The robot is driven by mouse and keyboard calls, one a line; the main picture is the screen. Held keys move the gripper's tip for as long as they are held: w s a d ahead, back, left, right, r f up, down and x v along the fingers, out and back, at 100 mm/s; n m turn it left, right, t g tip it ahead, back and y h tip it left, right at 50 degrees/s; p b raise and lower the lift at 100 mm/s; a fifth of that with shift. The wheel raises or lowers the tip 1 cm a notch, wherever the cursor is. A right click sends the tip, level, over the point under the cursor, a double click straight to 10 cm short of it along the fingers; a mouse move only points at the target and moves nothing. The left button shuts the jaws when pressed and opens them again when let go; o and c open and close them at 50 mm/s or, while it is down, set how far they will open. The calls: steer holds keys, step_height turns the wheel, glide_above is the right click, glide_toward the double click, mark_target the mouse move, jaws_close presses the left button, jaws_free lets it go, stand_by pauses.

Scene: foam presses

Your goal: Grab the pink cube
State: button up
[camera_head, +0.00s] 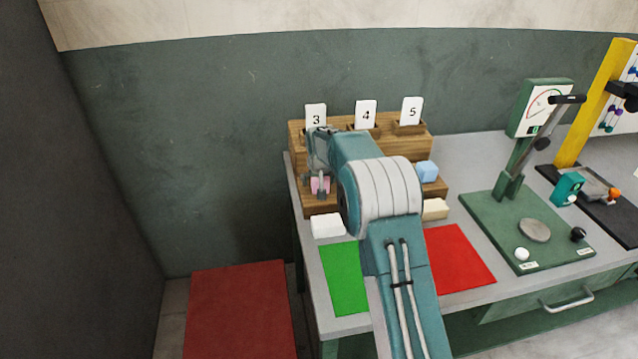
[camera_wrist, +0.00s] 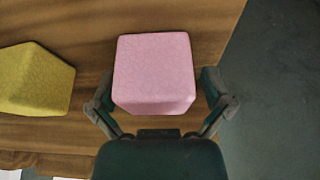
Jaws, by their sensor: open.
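The pink cube (camera_wrist: 153,72) sits on a brown wooden surface in the wrist view. In the head view the pink cube (camera_head: 320,185) shows as a small patch on the lower step of the wooden stand, partly covered by my gripper. My gripper (camera_wrist: 158,108) is open in the wrist view, with one finger near each side of the cube's near edge. I cannot tell whether the fingers touch it. In the head view my gripper (camera_head: 319,182) points down at the left end of the stand.
A yellow block (camera_wrist: 35,80) lies left of the cube. The wooden stand (camera_head: 296,142) holds cards 3, 4 and 5. A blue block (camera_head: 427,171), white block (camera_head: 327,225) and cream block (camera_head: 435,209) are nearby. Green (camera_head: 342,280) and red (camera_head: 462,258) mats lie in front.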

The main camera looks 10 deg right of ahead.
steer(key=shift+d, duration=0.15)
steer(key=shift+c, duration=0.9)
steer(key=c, duration=0.7)
steer(key=shift+r, duration=0.1)
steer(key=shift+r, duration=0.5)
step_height(320, 180, up, 3)
steer(key=shift+s+f, duration=0.15)
steer(key=shift+f, duration=0.05)
steer(key=s+d+r, duration=0.2)
steer(key=s+r, duration=0.1)
steer(key=s+d+r, duration=0.3)
steer(key=s, duration=0.1)
steer(key=s+d+r, duration=0.2)
steer(key=s+r, duration=0.1)
steer(key=s, duration=0.1)
steer(key=shift+s+d+r, duration=0.2)
steer(key=shift+s+d, duration=0.05)
steer(key=shift+d, duration=0.05)
